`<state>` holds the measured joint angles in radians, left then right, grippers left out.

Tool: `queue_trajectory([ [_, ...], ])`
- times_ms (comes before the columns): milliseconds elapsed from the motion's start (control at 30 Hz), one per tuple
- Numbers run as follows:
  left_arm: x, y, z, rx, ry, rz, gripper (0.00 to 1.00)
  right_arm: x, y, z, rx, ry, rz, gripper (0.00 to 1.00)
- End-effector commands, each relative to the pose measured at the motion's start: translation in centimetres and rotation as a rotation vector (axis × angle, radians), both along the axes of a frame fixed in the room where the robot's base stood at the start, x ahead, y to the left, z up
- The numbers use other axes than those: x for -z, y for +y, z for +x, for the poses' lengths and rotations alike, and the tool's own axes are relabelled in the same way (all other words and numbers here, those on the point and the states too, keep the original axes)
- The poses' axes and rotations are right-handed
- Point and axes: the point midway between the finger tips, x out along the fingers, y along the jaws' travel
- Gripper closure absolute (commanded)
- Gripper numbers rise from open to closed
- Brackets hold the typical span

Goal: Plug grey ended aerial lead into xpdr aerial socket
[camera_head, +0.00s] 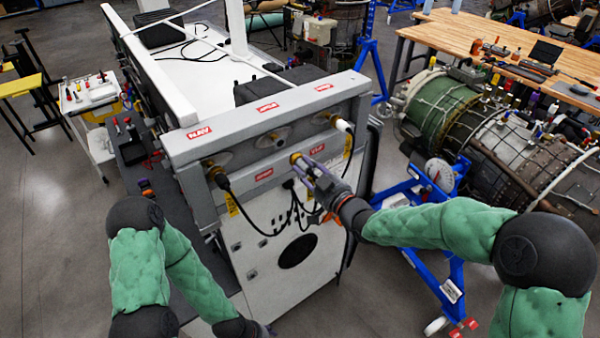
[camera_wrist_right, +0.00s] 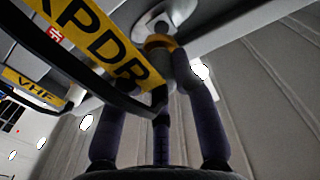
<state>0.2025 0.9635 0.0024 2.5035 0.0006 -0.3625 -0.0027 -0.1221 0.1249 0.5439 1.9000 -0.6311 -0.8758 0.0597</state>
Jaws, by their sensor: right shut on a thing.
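My right gripper (camera_head: 301,165) is at the front face of the grey bar (camera_head: 250,150), among its red labels. In the right wrist view its two dark purple fingers (camera_wrist_right: 160,85) are shut on the lead's end, whose grey part is mostly hidden between them. A gold ring (camera_wrist_right: 160,42) shows at the tips, right at a pale round socket (camera_wrist_right: 165,18); I cannot tell whether the end is seated. A yellow XPDR tag (camera_wrist_right: 105,40) hangs beside the fingers. My left gripper (camera_head: 262,329) is low at the bottom edge, mostly cut off.
A black-ended lead (camera_head: 222,181) hangs at the bar's left socket, and a white-ended one (camera_head: 343,126) is at the right. A yellow VHF tag (camera_wrist_right: 32,88) and black cables hang close by. A blue stand (camera_head: 430,195) with an engine is at right.

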Motion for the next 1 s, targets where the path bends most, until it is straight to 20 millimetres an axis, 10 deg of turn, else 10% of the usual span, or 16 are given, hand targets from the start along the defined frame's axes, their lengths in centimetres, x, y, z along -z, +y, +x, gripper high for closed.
queue_trajectory([
  [1000,-0.1,0.0,0.0,0.000,0.000,0.000,0.35,-0.7,2.6,4.0,0.005,-0.002,0.001,1.00],
])
